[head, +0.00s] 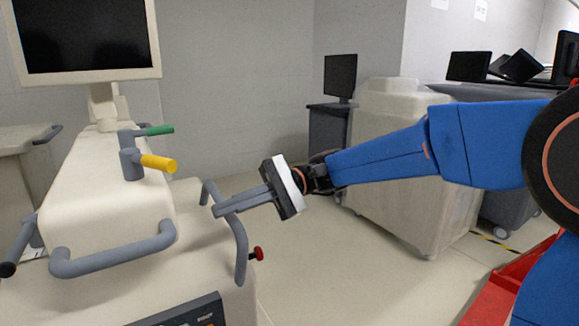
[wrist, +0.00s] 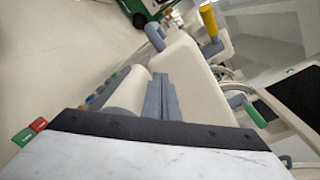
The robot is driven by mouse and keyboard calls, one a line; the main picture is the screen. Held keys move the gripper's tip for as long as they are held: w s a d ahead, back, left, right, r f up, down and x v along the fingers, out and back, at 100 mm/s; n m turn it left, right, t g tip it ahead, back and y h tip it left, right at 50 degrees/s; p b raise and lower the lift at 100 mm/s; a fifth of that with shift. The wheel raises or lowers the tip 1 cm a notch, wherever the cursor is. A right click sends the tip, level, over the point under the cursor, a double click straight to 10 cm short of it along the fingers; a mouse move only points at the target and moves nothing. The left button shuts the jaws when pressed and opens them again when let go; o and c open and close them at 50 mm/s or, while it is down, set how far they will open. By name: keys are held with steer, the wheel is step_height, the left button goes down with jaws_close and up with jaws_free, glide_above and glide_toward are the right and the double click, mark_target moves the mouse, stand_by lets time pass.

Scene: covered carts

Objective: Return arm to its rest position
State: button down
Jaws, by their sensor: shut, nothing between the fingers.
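My blue arm (head: 400,147) reaches in from the right side of the head view, extended toward the left. My gripper (head: 217,209) is at its end, with its grey fingers together and nothing between them. It is beside the white medical cart (head: 110,190), close to the cart's grey side handle (head: 241,240); I cannot tell whether they touch. In the wrist view the fingers of my gripper (wrist: 163,78) also lie together, in front of the cart's white body (wrist: 205,95).
The cart has a monitor (head: 85,40), a green handle (head: 160,130), a yellow handle (head: 158,163) and a red knob (head: 257,253). A covered cart (head: 400,190) stands behind my arm. A dark monitor (head: 340,77) stands at the back. Floor (head: 320,265) is free between the carts.

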steer(key=s+d+f+t+h, duration=0.4)
steer(key=d+f, duration=0.2)
steer(key=d, duration=0.7)
steer(key=s+d+f+n+t+h, duration=0.1)
steer(key=s+d+f+t+h, duration=0.4)
steer(key=d, duration=0.9)
steer(key=s+d+f+n+t+h, duration=0.1)
steer(key=s+d+f+t+h, duration=0.3)
steer(key=d+f, duration=0.5)
steer(key=d+h, duration=0.1)
steer(key=d, duration=0.3)
steer(key=shift+s+d+f+t, duration=0.2)
steer(key=shift+d+f+t, duration=0.05)
steer(key=shift+d+t, duration=0.15)
steer(key=shift+a, duration=0.2)
